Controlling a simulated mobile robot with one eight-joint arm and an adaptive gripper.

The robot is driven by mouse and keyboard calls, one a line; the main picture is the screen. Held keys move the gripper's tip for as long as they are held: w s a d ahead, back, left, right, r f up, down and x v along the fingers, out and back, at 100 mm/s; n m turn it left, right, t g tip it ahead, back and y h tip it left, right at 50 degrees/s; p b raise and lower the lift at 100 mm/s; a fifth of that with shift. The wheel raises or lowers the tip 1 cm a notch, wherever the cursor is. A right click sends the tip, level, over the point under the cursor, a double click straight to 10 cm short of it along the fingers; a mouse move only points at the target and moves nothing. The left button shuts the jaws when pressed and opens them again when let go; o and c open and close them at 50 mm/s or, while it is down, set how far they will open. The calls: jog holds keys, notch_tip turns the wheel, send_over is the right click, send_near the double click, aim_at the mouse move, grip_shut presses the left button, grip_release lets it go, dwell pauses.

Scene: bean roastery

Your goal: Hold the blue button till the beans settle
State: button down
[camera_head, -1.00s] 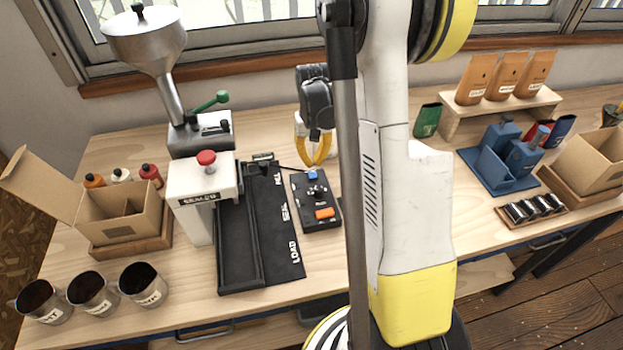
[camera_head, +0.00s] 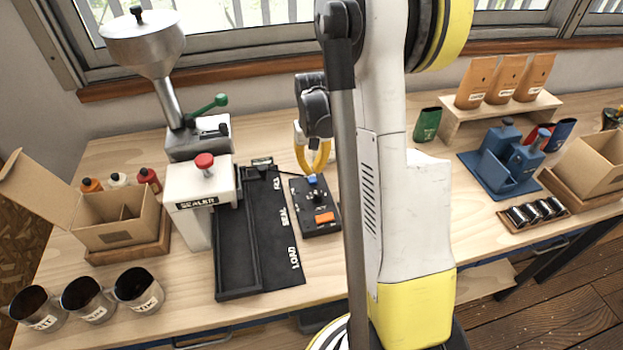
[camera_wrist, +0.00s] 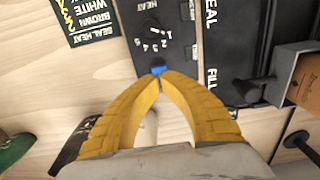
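The blue button (camera_head: 312,181) is on the far end of a black control box (camera_head: 328,230) on the bench. My gripper (camera_head: 313,171) points down over that button, its yellow fingers curving together at the tips. In the wrist view, the tips of my gripper (camera_wrist: 161,77) meet right at the blue button (camera_wrist: 157,70) and cover part of it. They seem to touch it; how far it is pressed I cannot tell. The gripper is shut with nothing between the fingers. No loose beans are clearly visible.
The box also has a numbered heat dial (camera_wrist: 154,32) and an orange switch (camera_head: 324,217). Left of it are a black LOAD/SEAL/FILL track (camera_head: 283,265), the white sealer (camera_head: 190,188) and a hopper (camera_head: 145,48). Metal cups (camera_head: 138,287) stand at the front left.

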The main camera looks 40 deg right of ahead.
aim_at(312, 179)
jog(key=shift+f, duration=0.15)
dwell(0.5)
jog(key=shift+f+b, duration=1.65)
jog(key=shift+f, duration=0.25)
jog(key=shift+r, duration=0.2)
dwell(1.5)
jog(key=shift+r+p, duration=1.95)
jog(key=shift+r, duration=0.95)
